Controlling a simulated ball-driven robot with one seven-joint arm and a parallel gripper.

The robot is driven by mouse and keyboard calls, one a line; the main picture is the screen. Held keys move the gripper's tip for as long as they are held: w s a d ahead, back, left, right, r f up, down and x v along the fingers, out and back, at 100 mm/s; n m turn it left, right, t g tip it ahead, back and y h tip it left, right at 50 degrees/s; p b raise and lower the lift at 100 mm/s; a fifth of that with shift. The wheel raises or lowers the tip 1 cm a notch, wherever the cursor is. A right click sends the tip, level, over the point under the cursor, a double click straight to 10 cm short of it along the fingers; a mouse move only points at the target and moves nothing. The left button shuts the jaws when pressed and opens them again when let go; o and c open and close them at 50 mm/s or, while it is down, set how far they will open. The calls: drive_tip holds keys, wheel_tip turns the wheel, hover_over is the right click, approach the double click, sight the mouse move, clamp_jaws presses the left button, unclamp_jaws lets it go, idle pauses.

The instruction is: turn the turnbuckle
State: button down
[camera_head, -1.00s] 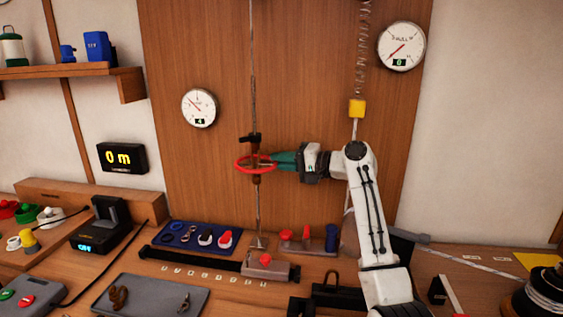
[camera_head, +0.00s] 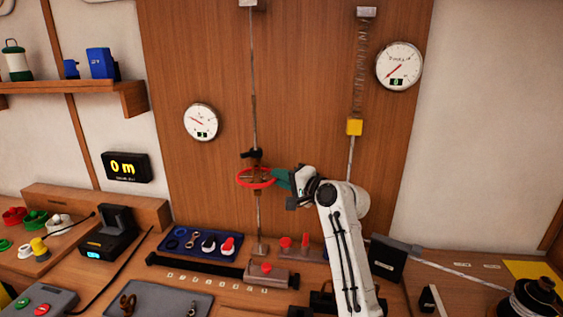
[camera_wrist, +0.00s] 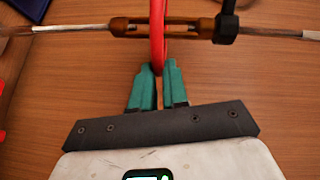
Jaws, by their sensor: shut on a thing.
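The turnbuckle (camera_head: 257,172) hangs upright in line with a thin vertical rod in front of the wooden panel. A red ring-shaped handwheel (camera_head: 243,182) surrounds its middle. In the wrist view the brown turnbuckle body (camera_wrist: 190,26) lies across the top, with the red wheel rim (camera_wrist: 158,40) crossing it edge-on. My gripper (camera_head: 277,179) has green fingers and reaches in from the right. In the wrist view its fingers (camera_wrist: 156,75) are closed on the rim's near edge. A black clamp (camera_head: 251,154) sits just above the wheel.
A round gauge (camera_head: 201,122) is left of the rod, and another (camera_head: 399,66) is upper right. A spring with a yellow block (camera_head: 354,127) hangs to the right. Below are a blue tool tray (camera_head: 190,256) and a grey tray (camera_head: 160,300) on the bench.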

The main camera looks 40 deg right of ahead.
sight(272, 183)
drive_tip(key=a+m+g+h+b, duration=0.1)
drive_tip(key=m+h, duration=0.1)
drive_tip(key=h, duration=0.1)
drive_tip(key=s+a+m+g+h+b, duration=0.1)
drive_tip(key=m+h, duration=0.2)
drive_tip(key=h, duration=0.1)
drive_tip(key=a+f+m+g+h+b, duration=0.1)
drive_tip(key=a+m+h+b, duration=0.1)
drive_tip(key=h, duration=0.1)
drive_tip(key=shift+s+a+m+h, duration=0.1)
drive_tip(key=shift+s+m+h, duration=0.15)
drive_tip(key=shift+m+h, duration=0.05)
drive_tip(key=shift+r+g+b, duration=0.2)
drive_tip(key=shift+g+b, duration=0.1)
drive_tip(key=shift+b, duration=0.25)
drive_tip(key=c, duration=1.2)
unclamp_jaws()
drive_tip(key=shift+r, duration=0.15)
drive_tip(key=shift+o, duration=0.2)
drive_tip(key=shift+a, duration=0.1)
